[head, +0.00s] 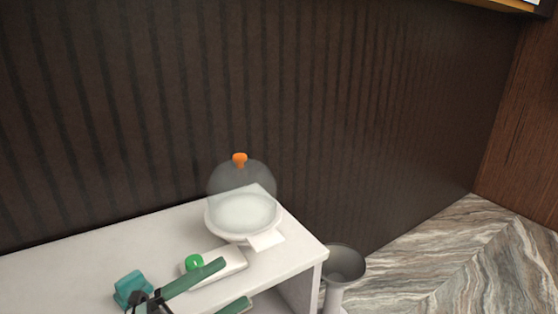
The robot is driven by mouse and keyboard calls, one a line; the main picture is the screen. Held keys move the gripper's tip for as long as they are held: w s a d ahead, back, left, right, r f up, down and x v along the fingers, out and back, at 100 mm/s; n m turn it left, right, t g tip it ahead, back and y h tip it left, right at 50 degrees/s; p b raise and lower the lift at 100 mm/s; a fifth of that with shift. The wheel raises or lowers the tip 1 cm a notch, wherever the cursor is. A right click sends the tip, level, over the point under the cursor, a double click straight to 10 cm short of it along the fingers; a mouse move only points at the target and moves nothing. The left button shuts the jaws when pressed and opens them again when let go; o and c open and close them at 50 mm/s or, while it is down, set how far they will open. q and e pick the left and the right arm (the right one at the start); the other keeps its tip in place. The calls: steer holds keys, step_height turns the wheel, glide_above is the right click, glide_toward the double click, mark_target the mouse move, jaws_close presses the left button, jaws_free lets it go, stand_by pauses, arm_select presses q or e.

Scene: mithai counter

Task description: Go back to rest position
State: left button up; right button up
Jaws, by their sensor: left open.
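My left gripper (235,283) is at the bottom of the head view, low in the picture over the front part of the white counter (100,246). Its two long green fingers are spread apart with nothing between them. The upper finger's tip shows in front of a small white slab-like piece (232,262) with a round green item (194,262) on it; I cannot tell whether they touch. The lower finger is partly cut off by the picture's edge. My right gripper is not in view.
A clear dome (232,177) with an orange knob (239,159) covers a white footed dish (212,222) near the counter's right end. A grey round-topped bin or stand (344,262) is beside that end. A dark ribbed wall (330,120) rises behind. Marbled floor (440,270) is clear at right.

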arm_select(q)
steer(key=w+a+f+n+t+y+p, duration=0.1)
steer(key=a+f+n+t+y, duration=0.2)
steer(key=f+n+y, duration=0.5)
steer(key=a+f+n+t+y+p, duration=0.1)
steer(key=a+f+n+t+y, duration=0.25)
steer(key=f+n, duration=0.5)
steer(key=s+a+f+n+g+y+p, duration=0.1)
steer(key=s+f+n+g+y, duration=0.3)
steer(key=s+f+n+g, duration=0.3)
steer(key=s+f+n, duration=0.2)
steer(key=s+f, duration=0.3)
steer(key=f, duration=0.2)
steer(key=shift+s+a+f+y, duration=0.15)
steer(key=shift+s+f+y, duration=0.2)
steer(key=shift+s+f, duration=0.05)
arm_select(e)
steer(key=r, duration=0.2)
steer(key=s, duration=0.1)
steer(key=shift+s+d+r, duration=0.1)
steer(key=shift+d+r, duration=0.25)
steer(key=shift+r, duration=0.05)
